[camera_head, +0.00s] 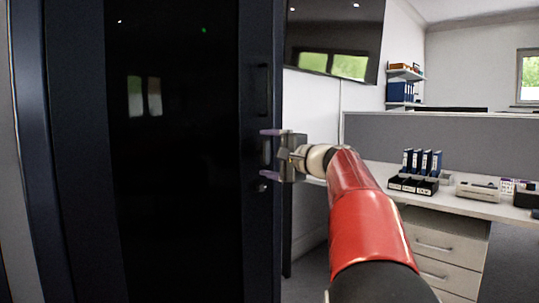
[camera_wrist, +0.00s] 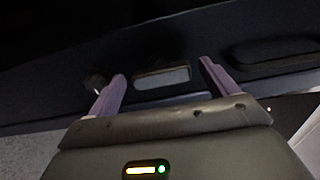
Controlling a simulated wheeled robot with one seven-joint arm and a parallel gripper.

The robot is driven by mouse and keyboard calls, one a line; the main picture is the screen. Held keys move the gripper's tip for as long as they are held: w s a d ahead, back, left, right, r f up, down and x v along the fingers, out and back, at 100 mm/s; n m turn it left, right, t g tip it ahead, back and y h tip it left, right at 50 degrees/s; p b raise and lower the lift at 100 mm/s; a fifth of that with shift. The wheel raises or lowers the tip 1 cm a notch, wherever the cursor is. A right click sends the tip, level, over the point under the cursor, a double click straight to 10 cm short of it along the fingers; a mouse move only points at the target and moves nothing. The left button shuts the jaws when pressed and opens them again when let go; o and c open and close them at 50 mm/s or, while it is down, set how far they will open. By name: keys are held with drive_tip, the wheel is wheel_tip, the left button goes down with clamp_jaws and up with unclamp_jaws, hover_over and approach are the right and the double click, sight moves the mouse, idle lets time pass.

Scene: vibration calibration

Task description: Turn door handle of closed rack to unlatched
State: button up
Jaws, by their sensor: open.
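The rack (camera_head: 175,220) is tall and black, with a dark glossy door that looks closed. On the door's right edge, a long dark handle-like grip (camera_head: 263,92) sits above my gripper (camera_head: 263,153). It also shows at the right in the wrist view (camera_wrist: 277,54). A small rectangular plate (camera_wrist: 162,77) lies between my fingers in the wrist view. My gripper is open and faces the door edge, fingers one above the other. Finger contact with the door is unclear.
A desk (camera_head: 470,206) with several blue binders (camera_head: 421,161) and a grey device (camera_head: 478,190) stands to the right, before a grey partition (camera_head: 400,135). A wall screen (camera_head: 335,62) hangs behind the rack's right side. Some floor shows between rack and desk.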

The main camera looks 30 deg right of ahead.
drive_tip(key=b+v, duration=0.1)
drive_tip(key=v, duration=0.7)
drive_tip(key=shift+a, duration=0.1)
idle(0.4)
drive_tip(key=s+a+f+n+g+p, duration=0.1)
drive_tip(key=s+a+f+n+g, duration=0.25)
drive_tip(key=a+f, duration=0.35)
drive_tip(key=s+a+f+n+g+p, duration=0.1)
drive_tip(key=s+a+f+n+g, duration=0.15)
drive_tip(key=s+a+f, duration=0.45)
drive_tip(key=s+a+f+n+g+h, duration=0.2)
drive_tip(key=s+a+f+n+h, duration=0.1)
drive_tip(key=s+f, duration=0.5)
drive_tip(key=s+a+f+n+g+h+p, duration=0.1)
drive_tip(key=s+a+f+n+g+h, duration=0.2)
drive_tip(key=s+f+n, duration=0.2)
drive_tip(key=s+f, duration=0.3)
drive_tip(key=f, duration=0.1)
drive_tip(key=shift+s+a+f, duration=0.2)
drive_tip(key=shift+s+a, duration=0.2)
drive_tip(key=shift+c, duration=0.3)
